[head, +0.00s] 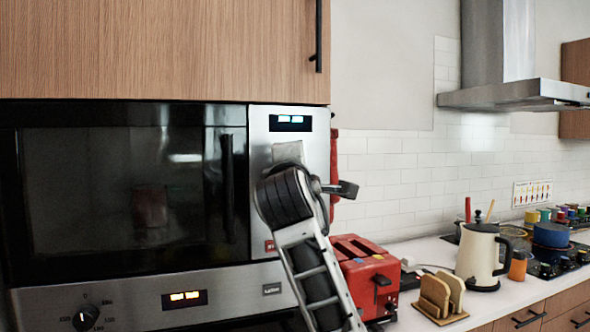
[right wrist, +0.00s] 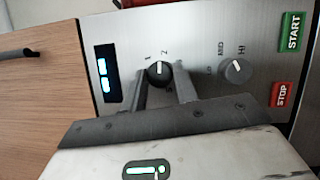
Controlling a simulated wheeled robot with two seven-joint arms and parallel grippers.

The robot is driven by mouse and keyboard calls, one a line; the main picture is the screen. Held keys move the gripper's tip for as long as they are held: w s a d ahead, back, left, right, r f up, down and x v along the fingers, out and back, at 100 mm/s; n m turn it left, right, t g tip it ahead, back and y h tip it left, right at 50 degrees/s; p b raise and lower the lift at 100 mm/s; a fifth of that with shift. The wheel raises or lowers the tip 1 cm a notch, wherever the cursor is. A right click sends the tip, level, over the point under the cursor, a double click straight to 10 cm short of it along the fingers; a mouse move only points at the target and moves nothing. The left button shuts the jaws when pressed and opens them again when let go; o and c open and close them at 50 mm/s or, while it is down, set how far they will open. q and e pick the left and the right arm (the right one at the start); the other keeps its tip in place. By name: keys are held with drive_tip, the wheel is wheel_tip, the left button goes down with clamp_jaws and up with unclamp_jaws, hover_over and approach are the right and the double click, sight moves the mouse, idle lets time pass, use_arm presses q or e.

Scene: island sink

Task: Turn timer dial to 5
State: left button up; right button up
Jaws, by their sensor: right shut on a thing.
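The timer dial (right wrist: 158,72) is a small dark round knob with a white pointer line on the microwave's steel control panel (head: 261,123). In the right wrist view its pointer aims up, near the printed 1 and 2. My right gripper (right wrist: 160,82) has one finger on each side of the dial and is shut on it. In the head view my right arm stands in front of the panel and hides the dial and fingertips. My left gripper is not in view.
A grey power knob (right wrist: 235,68), a green START button (right wrist: 291,31) and a red STOP button (right wrist: 283,94) are beside the dial. A red toaster (head: 369,275) stands on the counter right of my arm. A wooden cabinet (head: 160,50) is above the microwave.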

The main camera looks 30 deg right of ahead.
drive_tip(key=shift+s+d+r+m+y, duration=0.1)
drive_tip(key=shift+d+m+y, duration=0.1)
drive_tip(key=shift+m+y, duration=2.8)
drive_tip(key=shift+d+r+m+y, duration=0.15)
drive_tip(key=shift+m+y, duration=1.05)
drive_tip(key=shift+m, duration=3.55)
drive_tip(key=shift+s+d+m+y, duration=0.1)
drive_tip(key=shift+d+m+y, duration=0.1)
drive_tip(key=shift+m+y, duration=2.8)
drive_tip(key=shift+m+h, duration=0.9)
drive_tip(key=shift+m, duration=0.05)
drive_tip(key=o, duration=1)
drive_tip(key=shift+c, duration=0.2)
